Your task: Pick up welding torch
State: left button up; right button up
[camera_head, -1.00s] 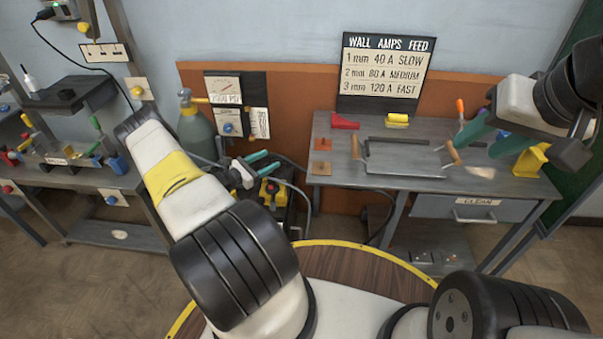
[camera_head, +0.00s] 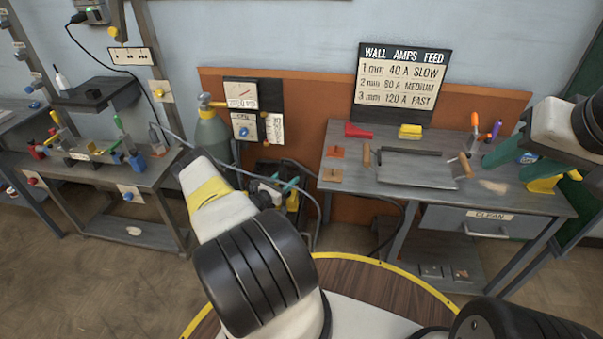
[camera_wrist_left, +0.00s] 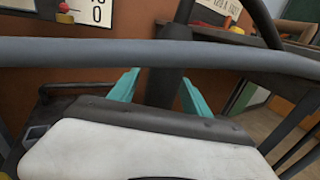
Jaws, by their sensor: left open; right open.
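I cannot pick out the welding torch for certain in either view. My left gripper (camera_head: 281,187) is open, low in front of the dark equipment beside the grey gas cylinder (camera_head: 212,138); my left arm hides part of this spot. In the left wrist view its teal fingers (camera_wrist_left: 160,92) stand apart with a dark upright shape (camera_wrist_left: 165,88) between or behind them; I cannot tell if they touch it. A thick grey hose (camera_wrist_left: 120,52) crosses close to that camera. My right gripper (camera_head: 512,150) is open above the right end of the workbench.
The grey workbench (camera_head: 350,187) holds a metal tray (camera_head: 412,166), a red piece (camera_head: 357,130), a yellow block (camera_head: 410,131) and a yellow stand (camera_head: 546,183). A side bench (camera_head: 150,178) with small clamps stands left. Loose hoses (camera_head: 313,205) hang around my left gripper.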

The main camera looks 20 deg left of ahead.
pick_arm(q)
jog(key=shift+w, duration=0.15)
grip_shut()
jog(key=shift+r, duration=0.2)
